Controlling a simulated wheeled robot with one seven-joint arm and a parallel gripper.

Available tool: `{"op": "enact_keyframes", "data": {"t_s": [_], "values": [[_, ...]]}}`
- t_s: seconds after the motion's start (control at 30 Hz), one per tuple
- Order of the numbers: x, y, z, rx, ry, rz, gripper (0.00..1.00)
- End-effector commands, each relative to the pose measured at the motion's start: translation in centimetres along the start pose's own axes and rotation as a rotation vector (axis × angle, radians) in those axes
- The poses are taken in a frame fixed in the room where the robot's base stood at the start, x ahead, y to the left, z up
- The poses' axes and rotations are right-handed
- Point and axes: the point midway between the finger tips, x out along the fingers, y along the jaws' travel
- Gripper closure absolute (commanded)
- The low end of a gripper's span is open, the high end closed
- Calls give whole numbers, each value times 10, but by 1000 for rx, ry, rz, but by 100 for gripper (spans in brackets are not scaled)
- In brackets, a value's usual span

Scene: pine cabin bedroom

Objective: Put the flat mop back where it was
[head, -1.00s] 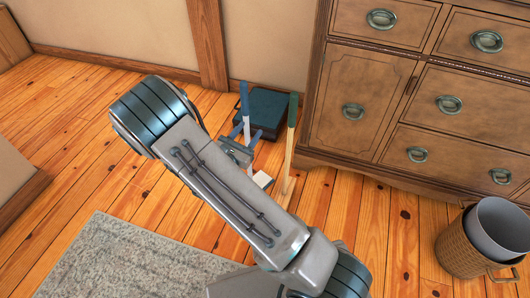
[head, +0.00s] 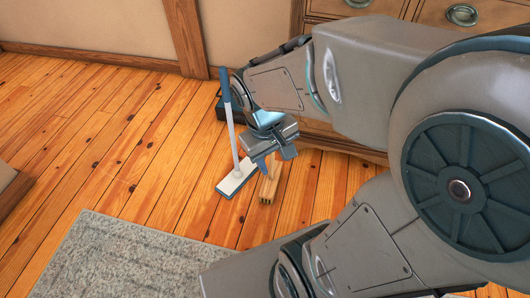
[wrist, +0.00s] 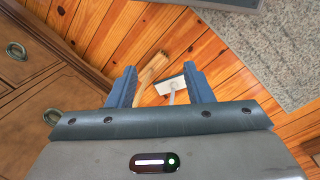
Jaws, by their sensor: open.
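The flat mop (head: 231,130) stands upright on the plank floor, with a blue grip, a white pole and a white, blue-edged flat head. My gripper (head: 274,160) is open, just right of the mop's pole in the head view and apart from it. In the wrist view, the mop head (wrist: 173,84) shows beyond the space between the open fingers (wrist: 161,90), and nothing is held. A wooden brush or broom (head: 269,187) stands beside the mop head; my arm hides its upper part in the head view. It also shows in the wrist view (wrist: 150,72).
A wooden dresser (head: 333,8) with ring handles stands at the back right, largely hidden by my arm. A dark case (head: 212,110) lies by the wall behind the mop. A grey rug (head: 130,255) lies in front. The floor left of the mop is clear.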

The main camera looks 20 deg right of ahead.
Motion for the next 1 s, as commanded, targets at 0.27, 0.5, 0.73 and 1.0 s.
{"op": "enact_keyframes", "data": {"t_s": [0.27, 0.5, 0.73, 1.0], "values": [[-24, -18, 2, 162, 158, -146, 53], [-24, -19, 1, 167, 162, -153, 53], [-24, -19, 1, 167, 161, -152, 53], [-24, -19, 1, 166, 160, -152, 64]]}}
